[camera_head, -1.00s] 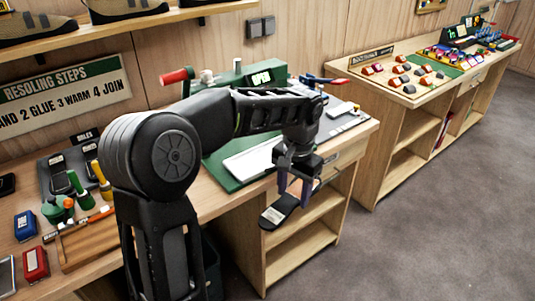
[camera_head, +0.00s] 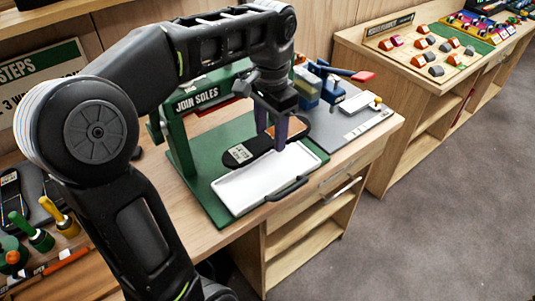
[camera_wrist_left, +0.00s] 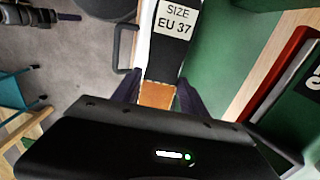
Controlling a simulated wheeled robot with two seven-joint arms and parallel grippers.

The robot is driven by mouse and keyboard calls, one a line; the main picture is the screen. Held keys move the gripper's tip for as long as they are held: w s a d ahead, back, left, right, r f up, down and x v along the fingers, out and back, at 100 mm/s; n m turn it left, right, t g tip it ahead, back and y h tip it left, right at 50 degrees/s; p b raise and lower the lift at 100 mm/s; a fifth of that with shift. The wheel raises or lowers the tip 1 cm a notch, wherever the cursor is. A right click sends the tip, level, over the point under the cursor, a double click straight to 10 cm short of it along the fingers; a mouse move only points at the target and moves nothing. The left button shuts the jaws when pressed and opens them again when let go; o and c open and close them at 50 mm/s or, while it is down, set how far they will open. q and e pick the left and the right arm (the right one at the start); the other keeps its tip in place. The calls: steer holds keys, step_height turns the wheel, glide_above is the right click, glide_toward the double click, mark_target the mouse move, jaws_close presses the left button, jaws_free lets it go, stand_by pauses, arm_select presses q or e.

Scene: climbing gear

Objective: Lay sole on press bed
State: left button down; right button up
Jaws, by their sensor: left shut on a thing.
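My left gripper (camera_head: 271,140) is shut on a black sole (camera_head: 262,144) with a white label and an orange-brown patch. In the left wrist view the label on the sole (camera_wrist_left: 172,45) reads "SIZE EU 37", and the fingers (camera_wrist_left: 158,96) grip at the orange patch. The white press bed (camera_head: 250,186), with a dark handle at its front, lies on the green base of the "JOIN SOLES" press. The sole appears over the bed's back edge; I cannot tell its exact height above it. My right gripper is out of view.
The green press frame (camera_head: 180,150) stands at the back left of the bed. A grey mat (camera_head: 350,127) with tools lies to the right. Green- and yellow-handled tools (camera_head: 38,235) are at the lower left. Another bench (camera_head: 385,60) with colourful pieces stands at the right.

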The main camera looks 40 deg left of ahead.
arm_select(q)
steer(key=shift+s+d+r, duration=0.1)
steer(key=shift+s+d, duration=0.1)
glide_above(270, 172)
steer(key=shift+f, duration=3.15)
steer(key=shift+f, duration=0.1)
step_height(270, 172, down, 3)
steer(key=shift+f, duration=0.25)
steer(key=shift+f, duration=0.2)
steer(key=c, duration=0.9)
jaws_free()
